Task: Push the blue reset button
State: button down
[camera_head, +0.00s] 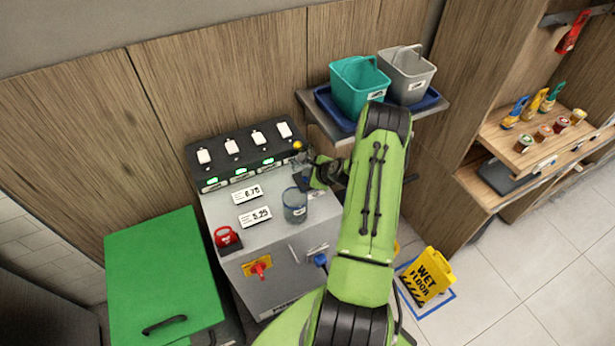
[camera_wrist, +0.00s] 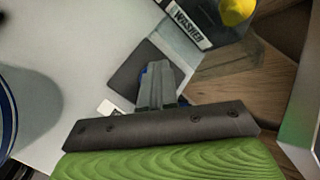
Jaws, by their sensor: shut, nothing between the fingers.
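In the wrist view, my gripper (camera_wrist: 158,70) is shut and empty, its grey fingers together over a dark square plate (camera_wrist: 130,78). Slivers of a blue part (camera_wrist: 144,76) show beside the fingers; this looks like the blue button, mostly hidden behind them. I cannot tell whether the fingertips touch it. In the head view, my wrist is over the right rear of the grey counter (camera_head: 225,210), and the blue button cannot be made out there.
A blue-tinted glass (camera_head: 295,207) stands on the counter left of my gripper. A yellow knob (camera_head: 297,145) sits near the black panel (camera_head: 240,150); it also shows in the wrist view (camera_wrist: 236,10). A teal bucket (camera_head: 358,85) stands on the shelf behind my arm.

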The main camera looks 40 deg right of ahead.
jog(key=shift+r+p, duration=0.55)
jog(key=shift+r, duration=0.3)
jog(key=shift+r, duration=0.1)
notch_tip(320, 180, up, 5)
jog(key=p, duration=0.3)
dwell(0.7)
